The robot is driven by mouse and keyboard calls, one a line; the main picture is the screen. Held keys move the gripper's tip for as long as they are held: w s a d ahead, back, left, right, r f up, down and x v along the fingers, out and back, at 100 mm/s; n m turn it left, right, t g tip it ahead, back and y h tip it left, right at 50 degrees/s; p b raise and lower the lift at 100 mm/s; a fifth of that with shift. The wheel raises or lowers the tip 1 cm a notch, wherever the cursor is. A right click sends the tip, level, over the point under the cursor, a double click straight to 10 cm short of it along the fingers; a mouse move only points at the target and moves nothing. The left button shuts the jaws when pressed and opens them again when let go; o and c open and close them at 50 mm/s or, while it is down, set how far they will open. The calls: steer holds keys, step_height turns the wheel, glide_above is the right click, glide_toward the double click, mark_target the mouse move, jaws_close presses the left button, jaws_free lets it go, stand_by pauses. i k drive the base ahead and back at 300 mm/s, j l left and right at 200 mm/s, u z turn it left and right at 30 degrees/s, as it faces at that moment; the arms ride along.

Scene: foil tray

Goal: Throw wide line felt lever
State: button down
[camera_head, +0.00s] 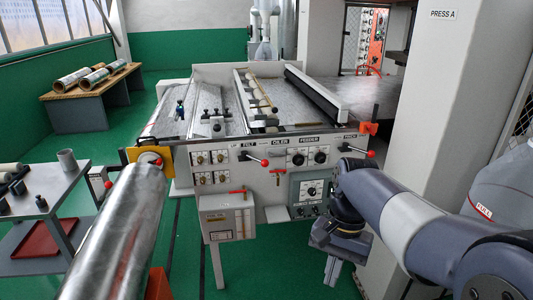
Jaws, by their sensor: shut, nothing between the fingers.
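A grey machine (262,190) stands ahead with a front control panel. A lever with a red ball knob (265,162) sticks out to the right under a label that appears to read FELT. Another red-knobbed lever (370,153) is at the panel's right end, under a label that looks like PINCH. My gripper (340,243) hangs at the end of my arm in front of the panel's lower right, below and right of the felt lever and apart from it. It is shut and empty; its fingertips are hard to make out.
A large metal roll (122,235) fills the near left. A grey box with a red knob (98,180) stands beside a cart (55,195). A gauge box (228,217) juts from the panel's lower left. A pillar (430,120) rises at right. Green floor shows between.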

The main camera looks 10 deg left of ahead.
mark_target(244, 154)
steer(key=i+j, duration=0.25)
steer(key=i, duration=0.3)
steer(key=i+j+u, duration=0.1)
steer(key=i+j, duration=0.15)
steer(key=i, duration=0.3)
steer(key=i+j, duration=0.2)
steer(key=i, duration=0.35)
steer(key=i+j+u, duration=0.1)
steer(key=i, duration=0.5)
steer(key=j, duration=0.1)
